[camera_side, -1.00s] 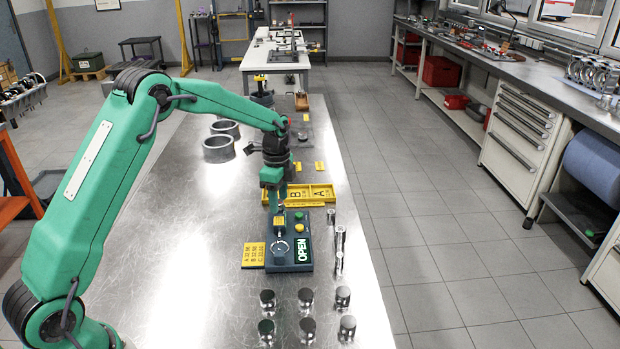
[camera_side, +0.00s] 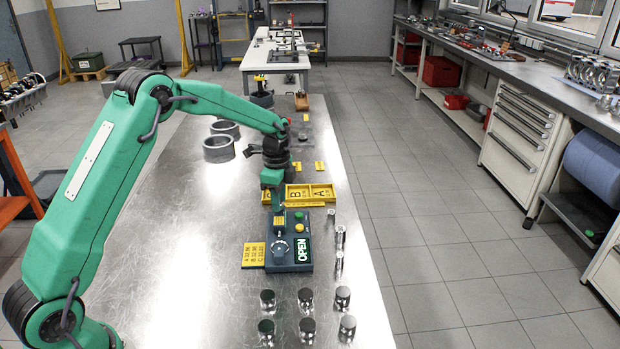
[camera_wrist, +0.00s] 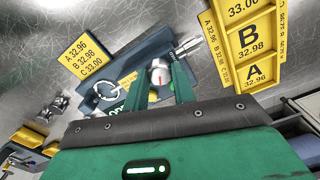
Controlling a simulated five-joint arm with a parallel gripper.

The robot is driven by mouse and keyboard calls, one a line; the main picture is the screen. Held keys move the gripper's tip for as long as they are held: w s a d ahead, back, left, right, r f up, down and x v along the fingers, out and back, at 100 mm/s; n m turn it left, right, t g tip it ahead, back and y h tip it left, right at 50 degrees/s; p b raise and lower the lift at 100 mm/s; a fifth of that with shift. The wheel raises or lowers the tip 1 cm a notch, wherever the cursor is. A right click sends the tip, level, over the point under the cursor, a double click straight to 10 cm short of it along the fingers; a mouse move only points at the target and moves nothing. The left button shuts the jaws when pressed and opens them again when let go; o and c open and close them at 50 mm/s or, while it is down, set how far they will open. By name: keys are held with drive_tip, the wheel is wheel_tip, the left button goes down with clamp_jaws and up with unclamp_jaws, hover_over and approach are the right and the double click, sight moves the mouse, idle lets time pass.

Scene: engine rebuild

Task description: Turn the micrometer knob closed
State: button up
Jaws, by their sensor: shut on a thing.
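The micrometer stand (camera_side: 302,265) is a dark blue-grey block on the metal bench, below my gripper in the side view. Its display (camera_side: 302,250) reads OPEN in light letters. A round dial or ring with a metal part sits on it, beside the display. My gripper (camera_wrist: 161,82) points down at the stand. In the wrist view its two green fingers lie on either side of the silver micrometer knob (camera_wrist: 159,71), which bears a red mark, and are shut on it. In the side view my gripper (camera_side: 278,208) hides the knob.
A yellow plate (camera_side: 254,255) listing A, B and C sizes lies left of the stand. A yellow tray (camera_side: 330,195) marked B and A is behind it. Several metal cylinders (camera_side: 307,327) stand in front. Two metal rings (camera_side: 218,149) stand farther back.

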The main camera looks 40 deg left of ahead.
drive_tip(key=n, duration=0.5)
drive_tip(key=shift+n, duration=0.3)
drive_tip(key=n, duration=0.6)
drive_tip(key=shift+r, duration=0.1)
drive_tip(key=n, duration=0.6)
drive_tip(key=shift+a+n, duration=0.1)
drive_tip(key=shift+n, duration=0.3)
drive_tip(key=n, duration=0.5)
drive_tip(key=o, duration=1)
